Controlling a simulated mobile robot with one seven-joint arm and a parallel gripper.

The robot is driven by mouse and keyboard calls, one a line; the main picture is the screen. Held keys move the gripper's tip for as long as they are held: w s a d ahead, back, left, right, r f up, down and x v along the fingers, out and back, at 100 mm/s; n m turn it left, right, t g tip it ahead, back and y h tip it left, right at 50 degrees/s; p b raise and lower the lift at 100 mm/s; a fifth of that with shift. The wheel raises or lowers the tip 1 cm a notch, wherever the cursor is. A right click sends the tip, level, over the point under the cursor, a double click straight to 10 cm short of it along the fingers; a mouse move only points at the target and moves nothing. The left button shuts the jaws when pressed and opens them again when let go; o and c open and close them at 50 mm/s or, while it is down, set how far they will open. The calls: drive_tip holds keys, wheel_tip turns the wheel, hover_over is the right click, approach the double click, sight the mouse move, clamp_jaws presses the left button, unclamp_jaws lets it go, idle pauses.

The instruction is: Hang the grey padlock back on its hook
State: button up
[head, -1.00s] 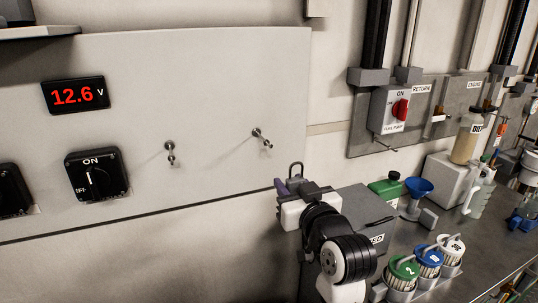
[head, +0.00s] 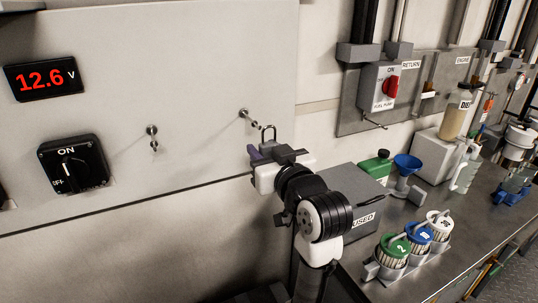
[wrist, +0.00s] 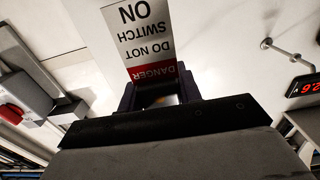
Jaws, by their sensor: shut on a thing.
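My gripper (head: 266,154) is shut on the grey padlock, whose shackle (head: 268,132) stands up above the jaws. The padlock's body is mostly hidden by the fingers. On the pale panel are two metal hooks: a right one (head: 250,117) and a left one (head: 152,137). The shackle shows just below and right of the right hook's tip, apart from it in the picture; the depth between them is unclear. In the wrist view, a red and white danger tag (wrist: 143,40) shows upside down beyond the fingers; its attachment is hidden. A hook (wrist: 285,50) also shows there at the right.
The panel also bears a rotary switch (head: 73,165) and a red voltage display (head: 41,79). Right of my arm, a grey box (head: 345,190), a blue funnel (head: 407,163) and several filters stand on the bench. The fuel pump switch box (head: 384,88) is on the wall. The panel around the hooks is clear.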

drive_tip(key=shift+f+b+x, duration=0.2)
drive_tip(key=shift+f+x, duration=0.05)
drive_tip(key=shift+x, duration=0.8)
drive_tip(key=shift+f+b+x, duration=0.2)
drive_tip(key=shift+x, duration=0.8)
drive_tip(key=shift+f+b+x, duration=0.2)
drive_tip(key=shift+f+x, duration=0.05)
drive_tip(key=shift+x, duration=0.8)
drive_tip(key=o, duration=1.2)
drive_tip(key=shift+c, duration=0.2)
